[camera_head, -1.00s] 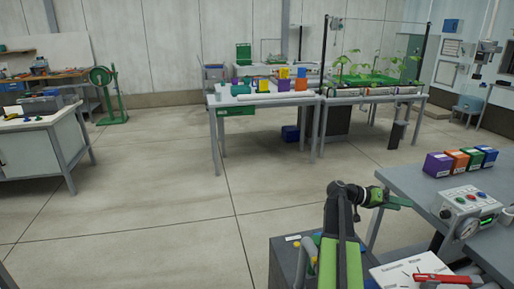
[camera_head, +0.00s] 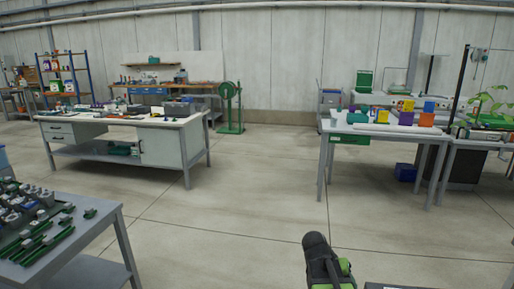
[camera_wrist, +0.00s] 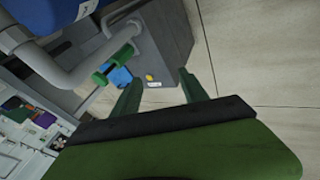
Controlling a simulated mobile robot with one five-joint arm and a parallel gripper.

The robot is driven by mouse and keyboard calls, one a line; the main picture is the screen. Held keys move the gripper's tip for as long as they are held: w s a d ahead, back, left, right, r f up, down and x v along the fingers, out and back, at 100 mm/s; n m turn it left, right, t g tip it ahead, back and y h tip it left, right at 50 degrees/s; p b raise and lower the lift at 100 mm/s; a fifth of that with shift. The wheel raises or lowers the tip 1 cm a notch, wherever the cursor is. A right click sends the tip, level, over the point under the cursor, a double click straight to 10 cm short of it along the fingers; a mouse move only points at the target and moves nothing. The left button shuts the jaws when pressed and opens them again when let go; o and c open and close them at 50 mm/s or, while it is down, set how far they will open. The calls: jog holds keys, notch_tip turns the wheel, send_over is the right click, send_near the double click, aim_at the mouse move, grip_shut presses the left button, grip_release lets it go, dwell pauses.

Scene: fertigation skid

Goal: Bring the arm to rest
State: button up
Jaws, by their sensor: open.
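My gripper (camera_wrist: 160,88) shows in the wrist view with its two green fingers spread apart and nothing between them. In the head view, part of my arm (camera_head: 325,262), black and green, shows at the bottom edge right of centre. The gripper itself is not visible in the head view. No object is held.
A grey table with small parts (camera_head: 98,248) stands at near left, and a white workbench (camera_head: 185,148) behind it. A table with coloured boxes (camera_head: 330,128) stands at right. The floor (camera_head: 250,190) between them is clear. The wrist view shows a grey pipe (camera_wrist: 85,70) near the fingers.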

jog(key=s+a+f+n+y, duration=0.2)
jog(key=s+a+y, duration=0.1)
jog(key=a, duration=0.5)
jog(key=s+a+f+n+y, duration=0.2)
jog(key=s+a+y, duration=0.1)
jog(key=a, duration=0.5)
notch_tip(320, 180, up, 18)
jog(key=n+p, duration=0.1)
jog(key=p, duration=1.6)
jog(key=shift+w+d+g, duration=0.15)
jog(key=shift+d+g, duration=0.05)
jog(key=shift+g, duration=0.1)
